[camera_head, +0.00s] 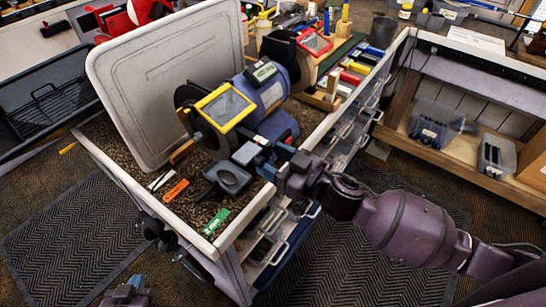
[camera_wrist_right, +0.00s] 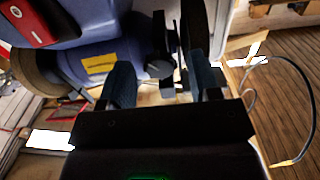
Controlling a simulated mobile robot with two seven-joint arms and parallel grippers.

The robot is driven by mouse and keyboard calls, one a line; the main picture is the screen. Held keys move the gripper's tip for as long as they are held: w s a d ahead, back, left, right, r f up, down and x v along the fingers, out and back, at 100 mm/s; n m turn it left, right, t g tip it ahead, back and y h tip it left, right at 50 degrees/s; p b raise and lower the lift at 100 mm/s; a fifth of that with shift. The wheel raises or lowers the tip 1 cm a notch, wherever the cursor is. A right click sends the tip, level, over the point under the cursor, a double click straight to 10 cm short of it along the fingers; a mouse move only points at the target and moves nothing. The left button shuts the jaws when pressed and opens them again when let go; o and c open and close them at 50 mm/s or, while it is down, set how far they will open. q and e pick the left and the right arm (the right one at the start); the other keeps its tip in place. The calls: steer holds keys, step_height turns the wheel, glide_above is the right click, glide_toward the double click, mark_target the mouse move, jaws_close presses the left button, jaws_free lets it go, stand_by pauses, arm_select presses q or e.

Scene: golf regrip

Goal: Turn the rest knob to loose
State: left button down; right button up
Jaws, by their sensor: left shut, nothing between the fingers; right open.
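The blue bench grinder (camera_head: 262,97) with a yellow-framed shield (camera_head: 225,106) stands on the cart; its blue body also shows in the right wrist view (camera_wrist_right: 95,62). My right gripper (camera_head: 264,160) is at the grinder's near right side, fingers open and pointing toward it. In the right wrist view a dark round knob (camera_wrist_right: 159,68) on a black bracket shows between the spread fingers of this gripper (camera_wrist_right: 163,82). I cannot tell whether they touch it. In the head view the knob is not clearly seen near the fingers. My left gripper (camera_head: 130,290) is low at the bottom left, shut and empty, away from the cart.
A black tool (camera_head: 228,178), an orange strip (camera_head: 176,190) and a green strip (camera_head: 216,222) lie on the cart top. The grey raised lid (camera_head: 150,80) stands behind. A workbench (camera_head: 470,120) is at the right. A black cable (camera_wrist_right: 300,75) hangs right of the fingers.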

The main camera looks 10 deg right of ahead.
steer(key=shift+w+a, duration=0.15)
steer(key=c, duration=0.9)
steer(key=shift+n+p, duration=0.75)
steer(key=shift+n, duration=0.65)
steer(key=o, duration=0.9)
